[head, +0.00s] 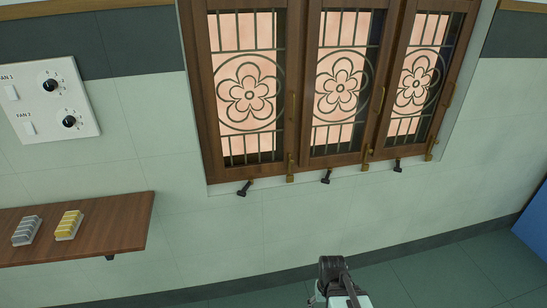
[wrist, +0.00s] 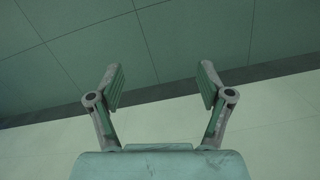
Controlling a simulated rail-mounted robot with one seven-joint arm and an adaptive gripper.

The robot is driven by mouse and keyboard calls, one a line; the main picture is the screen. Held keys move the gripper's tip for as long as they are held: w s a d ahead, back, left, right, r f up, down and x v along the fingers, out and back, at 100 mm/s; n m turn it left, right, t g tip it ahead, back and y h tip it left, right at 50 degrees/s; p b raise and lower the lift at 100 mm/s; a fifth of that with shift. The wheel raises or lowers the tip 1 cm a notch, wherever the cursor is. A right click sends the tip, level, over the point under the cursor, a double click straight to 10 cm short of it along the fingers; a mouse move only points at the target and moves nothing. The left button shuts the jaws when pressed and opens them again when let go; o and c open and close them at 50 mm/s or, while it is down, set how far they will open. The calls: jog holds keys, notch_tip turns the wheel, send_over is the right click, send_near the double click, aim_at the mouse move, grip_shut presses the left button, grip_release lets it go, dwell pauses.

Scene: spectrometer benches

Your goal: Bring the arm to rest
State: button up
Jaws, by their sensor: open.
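My gripper (wrist: 160,88) shows in the wrist view with its two fingers spread wide apart and nothing between them. Behind the fingers are only the green tiled floor, a dark skirting band and the pale wall. In the head view, part of my arm (head: 336,280) shows at the bottom, right of the middle, in front of the lower wall and floor. The fingertips cannot be made out there. The arm stands apart from the shelf and the window.
A wooden shelf (head: 120,225) at the left holds a grey block (head: 27,231) and a yellow block (head: 69,225). A barred wooden window (head: 300,155) and a fan switch panel (head: 50,100) are on the wall. A blue panel (head: 535,225) stands at the right edge. The floor (head: 430,275) looks clear.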

jog(key=s+f+g, duration=0.3)
jog(key=s+f, duration=0.4)
jog(key=s, duration=0.5)
jog(key=s+f+g, duration=0.2)
jog(key=s+f, duration=0.5)
jog(key=s, duration=0.6)
jog(key=shift+s+f+g, duration=0.15)
jog(key=shift+f+g, duration=0.05)
jog(key=shift+g, duration=0.2)
